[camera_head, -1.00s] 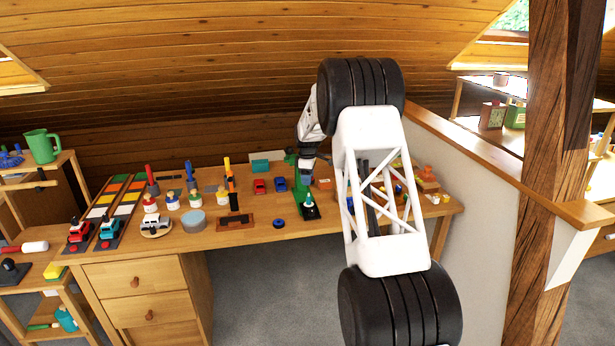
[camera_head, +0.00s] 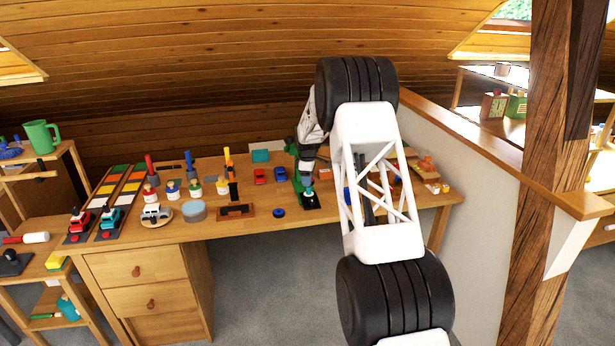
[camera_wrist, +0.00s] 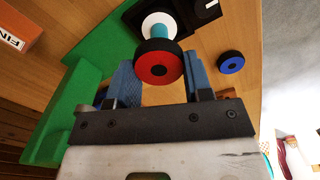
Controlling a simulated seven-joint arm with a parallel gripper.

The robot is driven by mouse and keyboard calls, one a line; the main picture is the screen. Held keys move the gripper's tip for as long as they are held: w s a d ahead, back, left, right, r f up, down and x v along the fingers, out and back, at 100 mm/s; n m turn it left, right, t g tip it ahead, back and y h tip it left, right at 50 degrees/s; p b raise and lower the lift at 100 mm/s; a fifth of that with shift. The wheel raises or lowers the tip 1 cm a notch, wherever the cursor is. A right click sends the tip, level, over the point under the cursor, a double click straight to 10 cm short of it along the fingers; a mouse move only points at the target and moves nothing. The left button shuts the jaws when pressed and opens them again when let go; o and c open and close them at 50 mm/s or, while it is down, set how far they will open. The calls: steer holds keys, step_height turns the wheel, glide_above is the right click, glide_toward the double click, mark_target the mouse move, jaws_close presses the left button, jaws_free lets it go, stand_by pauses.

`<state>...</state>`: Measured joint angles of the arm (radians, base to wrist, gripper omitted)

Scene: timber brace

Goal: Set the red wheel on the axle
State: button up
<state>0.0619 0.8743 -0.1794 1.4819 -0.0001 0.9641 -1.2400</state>
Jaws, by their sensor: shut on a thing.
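My gripper (camera_wrist: 160,70) has its two blue fingers on either side of the red wheel (camera_wrist: 156,70), a red disc with a black tyre, and is shut on it. Just beyond the wheel is an upright teal post (camera_wrist: 159,31) with a white round part, probably the axle. The wheel overlaps the post in this view, so I cannot tell whether they touch. In the head view my gripper (camera_head: 307,180) is low over the dark base (camera_head: 311,203) at the bench's middle. The wheel cannot be made out there.
A blue wheel (camera_wrist: 231,63) lies loose on the bench, right of the gripper in the wrist view. A green stand (camera_wrist: 95,65) is close on the left, with an orange box (camera_wrist: 20,30) beyond. Toy cars (camera_head: 260,175) and paint pots stand on the bench (camera_head: 330,205).

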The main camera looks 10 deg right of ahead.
steer(key=shift+f, duration=0.35)
steer(key=o, duration=1)
steer(key=shift+c, duration=0.2)
step_height(320, 180, up, 8)
steer(key=shift+f, duration=0.2)
stand_by(0.8)
steer(key=shift+s+d, duration=0.1)
